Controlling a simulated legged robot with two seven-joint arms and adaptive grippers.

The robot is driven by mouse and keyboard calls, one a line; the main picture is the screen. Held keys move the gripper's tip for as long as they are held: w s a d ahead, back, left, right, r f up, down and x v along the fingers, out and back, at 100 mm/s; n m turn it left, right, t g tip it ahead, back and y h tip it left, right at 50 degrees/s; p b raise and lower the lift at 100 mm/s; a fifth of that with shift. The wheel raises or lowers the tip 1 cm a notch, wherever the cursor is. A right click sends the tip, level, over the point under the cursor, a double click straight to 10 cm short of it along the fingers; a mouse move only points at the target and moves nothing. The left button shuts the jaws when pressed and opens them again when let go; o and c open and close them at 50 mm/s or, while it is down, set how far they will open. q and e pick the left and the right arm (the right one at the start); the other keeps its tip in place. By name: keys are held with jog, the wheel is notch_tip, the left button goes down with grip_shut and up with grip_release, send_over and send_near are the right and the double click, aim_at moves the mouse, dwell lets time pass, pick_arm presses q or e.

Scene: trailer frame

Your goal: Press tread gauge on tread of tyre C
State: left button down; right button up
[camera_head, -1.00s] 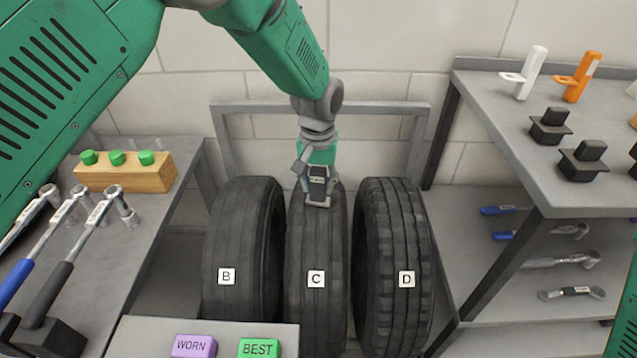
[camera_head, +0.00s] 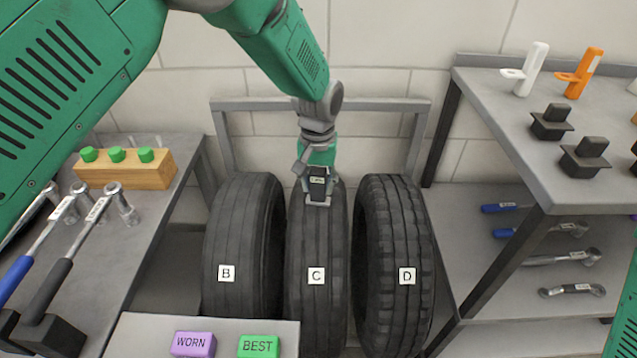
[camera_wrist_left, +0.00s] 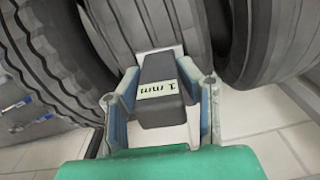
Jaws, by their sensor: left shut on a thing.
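Tyre C (camera_head: 316,320) stands upright between tyre B (camera_head: 236,310) and tyre D (camera_head: 400,310), with a white letter label on each. My left gripper (camera_head: 318,190) is over the upper tread of tyre C, shut on the dark tread gauge (camera_head: 319,188). In the left wrist view the gauge (camera_wrist_left: 160,104) sits between the two fingers of the gripper (camera_wrist_left: 165,105), its display reading "1 mm". Its pale foot is at the tread of tyre C (camera_wrist_left: 140,22) and appears to touch it. My right gripper is not in view.
A grey rack frame (camera_head: 380,106) stands behind the tyres. A purple WORN block (camera_head: 194,345) and a green BEST block (camera_head: 259,346) lie in front. Wrenches and a wooden block (camera_head: 125,178) are on the left bench. The right shelf (camera_head: 500,95) holds several tools.

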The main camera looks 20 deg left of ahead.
aim_at(318, 171)
pick_arm(q)
jog(key=shift+s+f+p, duration=0.1)
jog(key=shift+p, duration=0.25)
dwell(2.1)
notch_tip(318, 171, up, 6)
jog(key=p, duration=0.6)
